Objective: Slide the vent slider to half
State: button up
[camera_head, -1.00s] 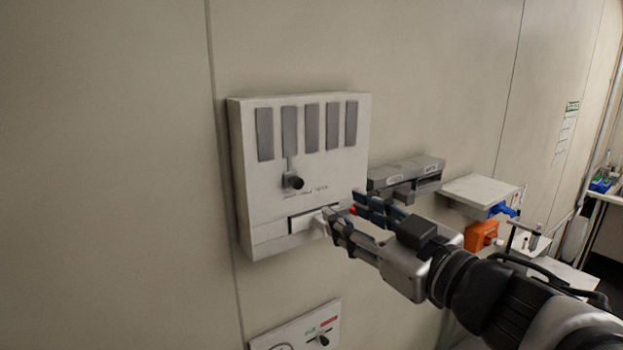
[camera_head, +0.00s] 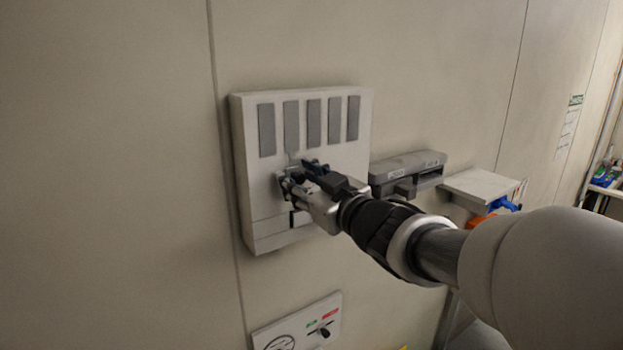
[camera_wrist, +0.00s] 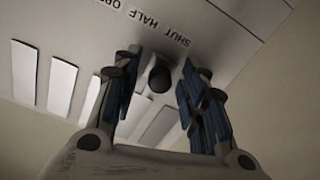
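The vent slider is on a white wall box (camera_head: 265,215) with grey vent slats. Its round black knob (camera_wrist: 160,78) shows in the wrist view, close to the printed labels SHUT, HALF and a cut-off OP. The knob appears nearest to SHUT, though the angle makes this uncertain. My gripper (camera_head: 292,175) is at the front of the box in the head view and covers the knob there. In the wrist view my gripper (camera_wrist: 160,92) is open, with one blue-padded finger on each side of the knob and visible gaps between.
A grey wall unit (camera_head: 408,172) and a white shelf-like box (camera_head: 482,188) with a blue part sit to the right. A panel with a small lever (camera_head: 300,325) is below. The wall left of the box is clear.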

grip_shut()
dwell(0.5)
